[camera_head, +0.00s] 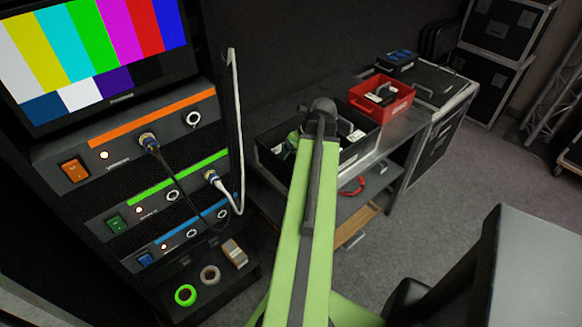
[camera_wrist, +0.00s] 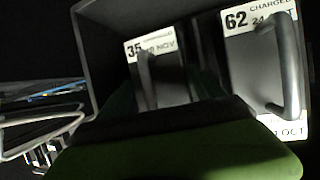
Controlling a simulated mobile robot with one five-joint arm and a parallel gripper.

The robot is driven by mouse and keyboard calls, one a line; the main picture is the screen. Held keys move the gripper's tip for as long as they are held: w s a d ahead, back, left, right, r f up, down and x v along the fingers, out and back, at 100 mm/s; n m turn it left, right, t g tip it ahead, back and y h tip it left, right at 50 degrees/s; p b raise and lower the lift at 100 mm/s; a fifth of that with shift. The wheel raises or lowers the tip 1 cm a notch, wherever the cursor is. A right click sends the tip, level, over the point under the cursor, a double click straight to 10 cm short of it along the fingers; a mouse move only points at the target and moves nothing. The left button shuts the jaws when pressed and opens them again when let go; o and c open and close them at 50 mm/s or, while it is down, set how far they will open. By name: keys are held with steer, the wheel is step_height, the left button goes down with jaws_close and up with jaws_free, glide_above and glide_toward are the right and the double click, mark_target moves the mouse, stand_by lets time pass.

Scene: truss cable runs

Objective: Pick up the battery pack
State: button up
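Two dark battery packs with white labels and loop handles stand in a black bin in the wrist view. The left pack (camera_wrist: 172,92) reads 35 and NOV. The right pack (camera_wrist: 262,70) reads 62, CHARGED and 24 OCT. In the head view the black bin (camera_head: 274,168) stands on a bench, and one pack (camera_head: 352,139) shows in its right part. My green arm covers the bin's middle. My gripper (camera_head: 298,140) is over or in the bin, close to the packs. Its fingertips are dark and partly hidden, so its opening and any contact are unclear.
A red bin (camera_head: 395,115) with another labelled pack (camera_head: 381,95) stands right of the black bin. A dark unit with blue tops (camera_head: 398,60) is behind. The equipment rack (camera_head: 130,150) with cables stands left. Flight cases (camera_head: 495,70) fill the back right. Grey floor is open right.

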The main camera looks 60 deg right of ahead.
steer(key=c, duration=1.2)
steer(key=shift+o, duration=0.2)
steer(key=shift+r, duration=0.1)
step_height(320, 180, up, 10)
steer(key=p, duration=1)
steer(key=shift+c, duration=0.2)
